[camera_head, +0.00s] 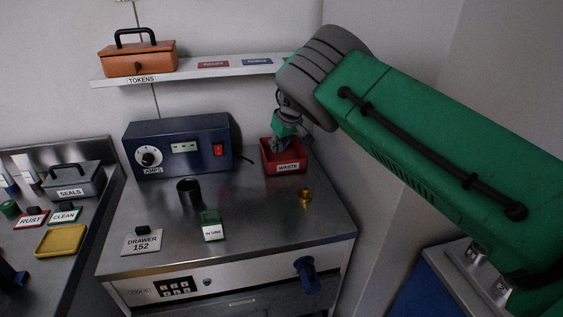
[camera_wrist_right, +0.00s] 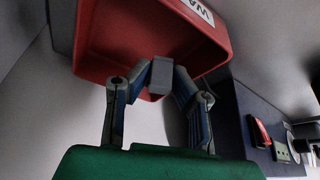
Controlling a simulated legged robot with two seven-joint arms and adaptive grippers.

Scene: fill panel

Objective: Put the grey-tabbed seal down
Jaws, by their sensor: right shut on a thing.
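My right gripper (camera_head: 278,146) is at the red bin marked WASTE (camera_head: 285,165), seen in the head view at the back right of the steel bench. In the right wrist view my gripper (camera_wrist_right: 160,80) is shut on a small grey block, the tab of the grey-tabbed seal (camera_wrist_right: 161,75). The red bin (camera_wrist_right: 110,40) fills the upper part behind the fingertips. The rest of the seal is hidden, and I cannot tell whether it touches the bin. My left gripper is not in view.
A blue AMPS box (camera_head: 178,148) stands left of the bin. A black cup (camera_head: 189,192), a green IN USE holder (camera_head: 211,228), a brass fitting (camera_head: 305,197) and a DRAWER 152 sign (camera_head: 141,243) stand in front. A shelf (camera_head: 220,72) runs above; SEALS box (camera_head: 75,181) at left.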

